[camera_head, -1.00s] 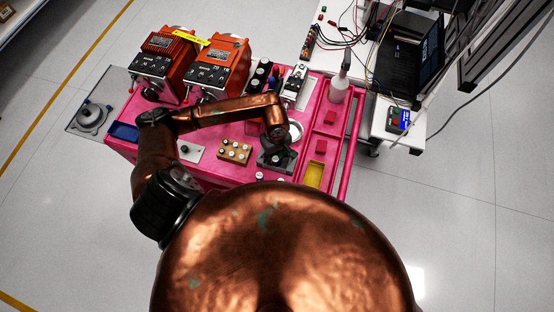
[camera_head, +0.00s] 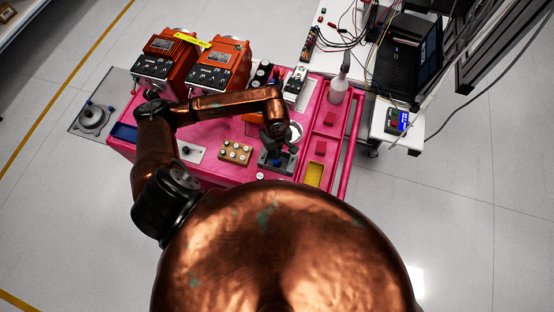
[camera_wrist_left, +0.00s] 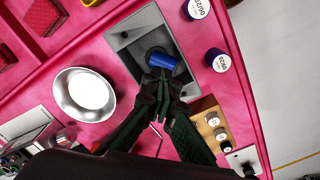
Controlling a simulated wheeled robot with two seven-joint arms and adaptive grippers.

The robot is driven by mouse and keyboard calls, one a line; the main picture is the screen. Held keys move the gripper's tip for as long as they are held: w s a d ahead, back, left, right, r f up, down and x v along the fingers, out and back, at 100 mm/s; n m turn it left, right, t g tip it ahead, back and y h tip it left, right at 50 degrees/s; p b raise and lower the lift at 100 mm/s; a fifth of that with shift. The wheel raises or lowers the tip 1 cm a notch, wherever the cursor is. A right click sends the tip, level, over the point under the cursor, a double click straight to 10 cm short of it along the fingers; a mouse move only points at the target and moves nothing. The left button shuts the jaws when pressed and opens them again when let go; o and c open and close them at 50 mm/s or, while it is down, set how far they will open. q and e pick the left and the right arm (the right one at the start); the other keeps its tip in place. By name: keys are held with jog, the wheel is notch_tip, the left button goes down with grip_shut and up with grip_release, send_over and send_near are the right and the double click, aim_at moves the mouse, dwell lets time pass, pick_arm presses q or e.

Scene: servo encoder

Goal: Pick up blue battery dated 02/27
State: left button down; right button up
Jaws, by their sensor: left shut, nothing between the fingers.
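A blue battery (camera_wrist_left: 162,63) lies on its side in the grey tray (camera_wrist_left: 124,40) in the left wrist view. No date is readable on it. My left gripper (camera_wrist_left: 162,86) is shut and empty, its tips close to the battery's near side; I cannot tell if they touch. In the head view my left gripper (camera_head: 275,146) is above the grey tray (camera_head: 264,163), where a bit of blue (camera_head: 277,163) shows. Two blue batteries with white printed tops, one (camera_wrist_left: 217,61) and another (camera_wrist_left: 198,9), stand beside the tray; their dates are not clearly legible.
A wooden block (camera_head: 235,151) holding several small cells is left of the tray. A silver round dish (camera_wrist_left: 84,94) is close to my fingers. Orange machines (camera_head: 217,67) stand at the back left.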

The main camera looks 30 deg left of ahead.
pick_arm(q)
jog(key=c, duration=2.7)
grip_release()
jog(key=shift+r, duration=0.15)
jog(key=o, duration=0.5)
jog(key=shift+c, duration=0.2)
notch_tip(320, 180, up, 12)
